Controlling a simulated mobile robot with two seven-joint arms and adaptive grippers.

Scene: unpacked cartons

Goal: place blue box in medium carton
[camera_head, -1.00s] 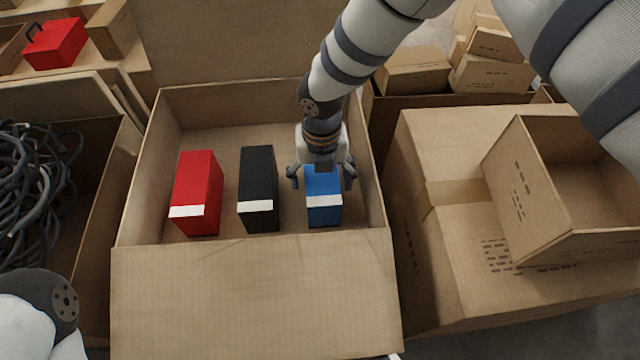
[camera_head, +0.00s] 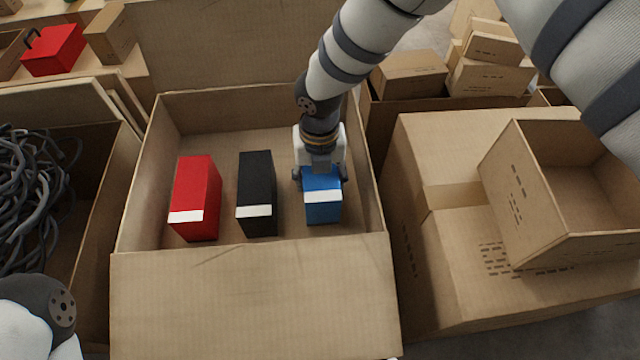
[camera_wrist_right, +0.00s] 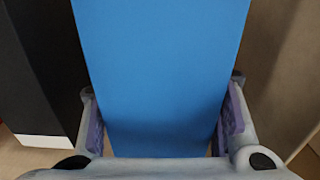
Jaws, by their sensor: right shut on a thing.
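The blue box (camera_head: 322,208) with a white label stands upright at the right inside a large open carton (camera_head: 250,290). It fills the middle of the right wrist view (camera_wrist_right: 160,70). My right gripper (camera_head: 320,177) reaches down from above and is shut on the blue box, with a finger on each side. In the wrist view the right gripper's pads (camera_wrist_right: 165,120) lie against the box's sides. A smaller open carton (camera_head: 525,190) sits tilted on a larger brown carton (camera_head: 470,235) at the right; I cannot tell which carton is the medium one. My left gripper is out of view.
A black box (camera_head: 257,190) and a red box (camera_head: 196,195) stand left of the blue box in the same carton. The black one also shows in the wrist view (camera_wrist_right: 35,60). A carton of dark cables (camera_head: 35,195) is at the left. Cardboard boxes (camera_head: 490,70) are stacked behind.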

